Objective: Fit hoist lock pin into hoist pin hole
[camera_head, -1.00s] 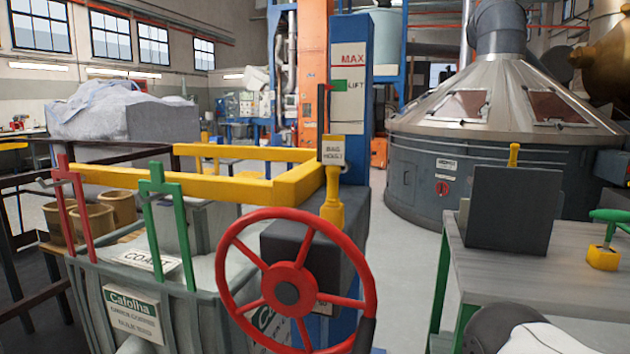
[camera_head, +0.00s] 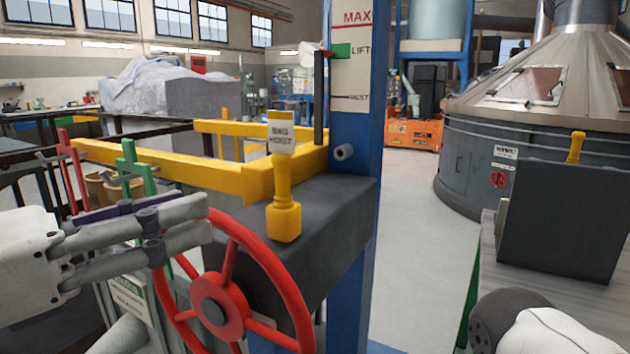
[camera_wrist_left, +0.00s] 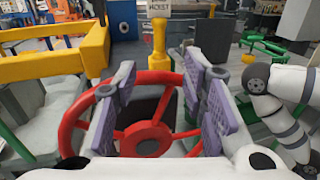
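The yellow hoist lock pin (camera_head: 285,195), with a "BAG HOIST" tag (camera_head: 281,133), stands upright on a dark grey block (camera_head: 335,215) beside the blue column. It also shows in the left wrist view (camera_wrist_left: 159,50), beyond the fingers. My left gripper (camera_head: 207,220) is open and empty, left of the pin and apart from it, over the red handwheel (camera_head: 275,268). In the left wrist view its purple-padded fingers (camera_wrist_left: 160,78) are spread, with the wheel behind them. My right gripper is out of view.
Yellow rails (camera_head: 170,165) and a green upright (camera_head: 135,165) stand at left. At right, a dark panel (camera_head: 560,225) stands on a bench. Floor between is clear.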

